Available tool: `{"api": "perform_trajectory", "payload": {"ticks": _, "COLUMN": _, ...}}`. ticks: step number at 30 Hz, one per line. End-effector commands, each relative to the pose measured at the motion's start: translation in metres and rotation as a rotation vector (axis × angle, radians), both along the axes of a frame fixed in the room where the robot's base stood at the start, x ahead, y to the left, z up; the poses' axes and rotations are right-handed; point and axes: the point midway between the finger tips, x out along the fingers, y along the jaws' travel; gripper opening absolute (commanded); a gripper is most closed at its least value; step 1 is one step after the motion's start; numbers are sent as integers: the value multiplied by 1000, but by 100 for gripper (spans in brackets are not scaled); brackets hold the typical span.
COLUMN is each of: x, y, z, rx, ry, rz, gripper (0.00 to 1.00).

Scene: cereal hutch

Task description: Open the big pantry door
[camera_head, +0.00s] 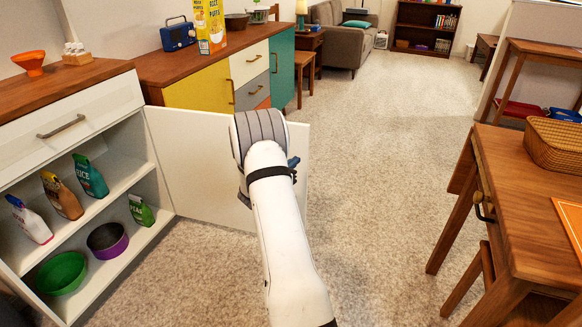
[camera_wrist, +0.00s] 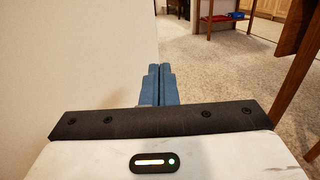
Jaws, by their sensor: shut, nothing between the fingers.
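The big pantry door (camera_head: 190,165) is a white panel swung wide out from the cabinet on the left in the head view. It stands roughly at right angles to the cabinet front, and its hinge side is by the cabinet's right end. The open cabinet (camera_head: 78,190) shows its shelves. My gripper is mostly hidden behind my wrist in the head view, at the door's free-edge side. In the wrist view my gripper (camera_wrist: 160,70) has its blue fingers together and empty. The door surface (camera_wrist: 80,60) fills the left of that view, close beside the fingers; contact cannot be told.
Bags, a green bowl (camera_head: 62,272) and a purple bowl (camera_head: 107,240) stand on the shelves. A coloured sideboard (camera_head: 183,90) stands behind the door. A wooden table (camera_head: 510,200) with a basket (camera_head: 553,145) is at right. Carpet between is clear.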

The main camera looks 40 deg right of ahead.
Motion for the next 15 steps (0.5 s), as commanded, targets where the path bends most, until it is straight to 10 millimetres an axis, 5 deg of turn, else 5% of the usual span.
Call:
{"api": "perform_trajectory", "payload": {"ticks": 8, "x": 0, "y": 8, "z": 0, "rx": 1, "ry": 1, "rz": 7, "gripper": 0}}
{"api": "perform_trajectory", "payload": {"ticks": 15, "x": -21, "y": 41, "z": 1, "rx": 1, "ry": 4, "rz": 6, "gripper": 0}}
